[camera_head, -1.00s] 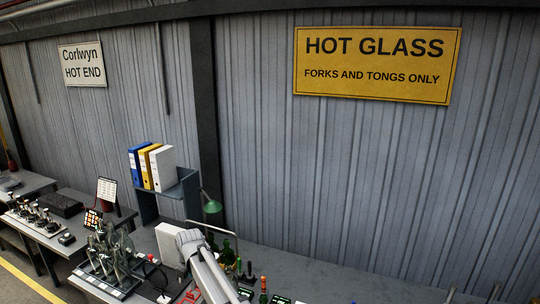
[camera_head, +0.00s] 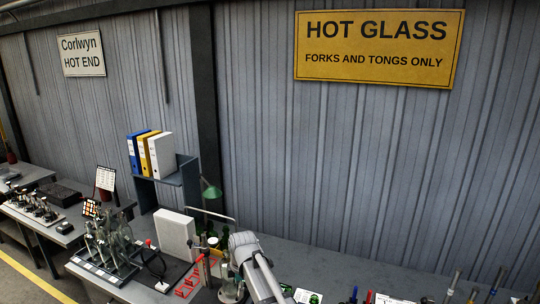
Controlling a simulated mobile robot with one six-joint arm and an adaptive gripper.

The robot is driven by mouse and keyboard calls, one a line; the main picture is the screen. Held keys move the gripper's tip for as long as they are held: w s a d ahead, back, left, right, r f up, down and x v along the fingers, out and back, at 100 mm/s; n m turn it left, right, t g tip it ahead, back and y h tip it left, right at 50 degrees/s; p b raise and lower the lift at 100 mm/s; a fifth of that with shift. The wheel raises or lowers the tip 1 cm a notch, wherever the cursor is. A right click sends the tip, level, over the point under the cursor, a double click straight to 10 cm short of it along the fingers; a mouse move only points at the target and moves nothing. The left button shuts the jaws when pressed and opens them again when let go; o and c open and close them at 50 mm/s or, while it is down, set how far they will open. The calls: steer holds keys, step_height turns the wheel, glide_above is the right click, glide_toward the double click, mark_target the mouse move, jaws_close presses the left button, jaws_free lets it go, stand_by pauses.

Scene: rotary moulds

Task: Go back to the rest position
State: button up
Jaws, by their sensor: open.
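My arm (camera_head: 256,266) rises from the bottom edge, a little left of centre, as a grey-white link with a rounded joint at its top. It stands in front of the long grey bench and covers part of the things there. My gripper cannot be made out in this view, so its place and what is near its fingers do not show.
Upright handles (camera_head: 472,295) stand at lower right. Folders (camera_head: 150,154) sit on a shelf.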

steer(key=s+d+f+m+b, duration=0.4)
steer(key=d+m, duration=0.3)
steer(key=d, duration=0.2)
steer(key=s+d+f+m+h+b, duration=0.1)
steer(key=s+d+f+m+b, duration=0.3)
steer(key=d, duration=0.5)
steer(key=s+d+f+m+b, duration=0.5)
steer(key=s+d+f+m, duration=0.1)
steer(key=d+m, duration=0.3)
steer(key=shift+s+m+g, duration=0.4)
steer(key=shift+s+m, duration=0.05)
steer(key=shift+m, duration=0.15)
